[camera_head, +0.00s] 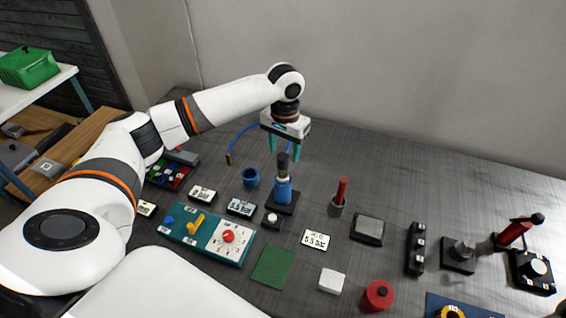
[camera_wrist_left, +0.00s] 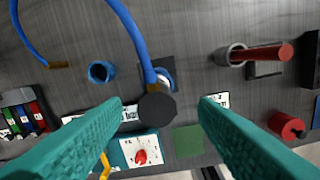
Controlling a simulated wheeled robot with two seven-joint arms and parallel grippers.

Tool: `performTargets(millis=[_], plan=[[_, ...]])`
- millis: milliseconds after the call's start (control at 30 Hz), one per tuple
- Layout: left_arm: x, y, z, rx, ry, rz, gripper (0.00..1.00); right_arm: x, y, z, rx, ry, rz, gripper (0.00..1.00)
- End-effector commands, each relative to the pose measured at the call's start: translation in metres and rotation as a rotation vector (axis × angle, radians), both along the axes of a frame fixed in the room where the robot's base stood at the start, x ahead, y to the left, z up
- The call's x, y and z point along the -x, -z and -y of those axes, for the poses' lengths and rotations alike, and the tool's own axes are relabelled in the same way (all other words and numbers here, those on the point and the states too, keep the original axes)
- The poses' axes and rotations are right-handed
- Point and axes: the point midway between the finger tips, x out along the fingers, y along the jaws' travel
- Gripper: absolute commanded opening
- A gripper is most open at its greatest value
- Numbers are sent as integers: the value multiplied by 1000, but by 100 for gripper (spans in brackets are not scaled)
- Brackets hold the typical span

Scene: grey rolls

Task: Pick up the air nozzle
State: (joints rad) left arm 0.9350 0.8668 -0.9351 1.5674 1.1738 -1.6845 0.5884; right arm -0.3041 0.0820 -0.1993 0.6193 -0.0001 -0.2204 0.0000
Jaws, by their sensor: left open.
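The air nozzle (camera_head: 283,191) has a blue body and a dark top and stands upright in a black base (camera_head: 285,208) on the grey table. In the left wrist view its round black top (camera_wrist_left: 156,107) faces the camera. A blue hose (camera_wrist_left: 131,33) runs from it, and a brass end (camera_wrist_left: 60,64) lies off to the left. My left gripper (camera_head: 286,148), with teal fingers, is open, pointing down above the nozzle. In the left wrist view the top appears between the open fingers (camera_wrist_left: 160,108); contact is not visible. My right gripper is not in view.
A blue cup (camera_head: 251,177) is left of the nozzle. A grey holder with a red stick (camera_head: 340,193) is to its right. A teal board with a red knob (camera_head: 228,237) and small white labels lie in front. A green mat (camera_head: 273,266) lies nearer.

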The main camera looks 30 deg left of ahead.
Motion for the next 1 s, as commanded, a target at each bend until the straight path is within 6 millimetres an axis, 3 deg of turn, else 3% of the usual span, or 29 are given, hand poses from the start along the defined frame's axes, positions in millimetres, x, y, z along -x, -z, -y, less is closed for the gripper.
performTargets(millis=[400, 700, 1000], plan=[[3, 49, -4, -1, 1, -1, 54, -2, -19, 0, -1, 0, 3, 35], [3, 54, -4, -1, 1, 2, 54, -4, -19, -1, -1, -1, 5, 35], [3, 54, -3, -1, 1, 2, 5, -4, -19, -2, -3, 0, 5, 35]])
